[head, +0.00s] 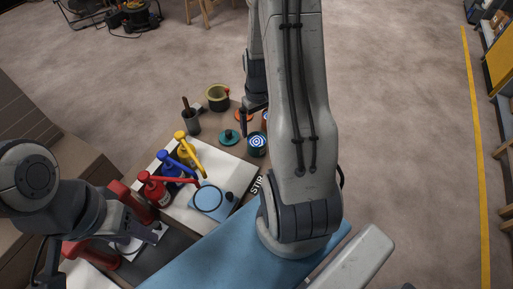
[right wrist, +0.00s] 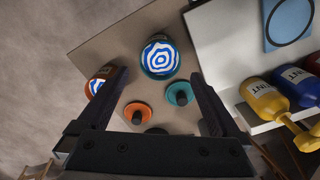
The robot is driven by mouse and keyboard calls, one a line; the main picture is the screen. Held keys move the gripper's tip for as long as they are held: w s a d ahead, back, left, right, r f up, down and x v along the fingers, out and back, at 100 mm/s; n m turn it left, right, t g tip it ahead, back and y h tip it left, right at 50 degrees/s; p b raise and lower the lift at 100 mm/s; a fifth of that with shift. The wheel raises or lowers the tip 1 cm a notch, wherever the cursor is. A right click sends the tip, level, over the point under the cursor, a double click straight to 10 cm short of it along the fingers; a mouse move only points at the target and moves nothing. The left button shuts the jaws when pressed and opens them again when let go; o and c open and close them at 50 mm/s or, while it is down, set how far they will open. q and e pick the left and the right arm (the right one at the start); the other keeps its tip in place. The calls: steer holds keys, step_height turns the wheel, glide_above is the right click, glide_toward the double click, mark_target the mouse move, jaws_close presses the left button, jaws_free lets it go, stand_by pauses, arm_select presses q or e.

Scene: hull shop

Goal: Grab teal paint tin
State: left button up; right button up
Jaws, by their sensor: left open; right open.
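The teal paint tin (head: 257,150) stands open on the brown board, with blue and white swirled paint inside. In the right wrist view the tin (right wrist: 160,58) lies ahead of my right gripper (right wrist: 158,76), roughly between its fingers and apart from them. That gripper is open and empty; in the head view (head: 252,107) it is partly hidden by my arm. An orange tin (right wrist: 97,84) with similar paint sits by one finger. A teal lid (right wrist: 180,94) and an orange lid (right wrist: 138,114) lie nearby. My left gripper (head: 146,229) is open at the lower left.
Red (head: 154,190), blue (head: 170,168) and yellow (head: 184,147) pump bottles stand on a white surface beside a blue card with a black ring (head: 221,201). A yellow-green pot (head: 217,97) and a dark cup (head: 191,122) are behind.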

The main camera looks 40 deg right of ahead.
mark_target(257, 141)
step_height(257, 141, down, 9)
steer(key=shift+f+b, duration=0.1)
steer(key=shift+b, duration=0.4)
steer(key=c, duration=1.5)
steer(key=shift+o, duration=0.2)
steer(key=shift+r, duration=0.2)
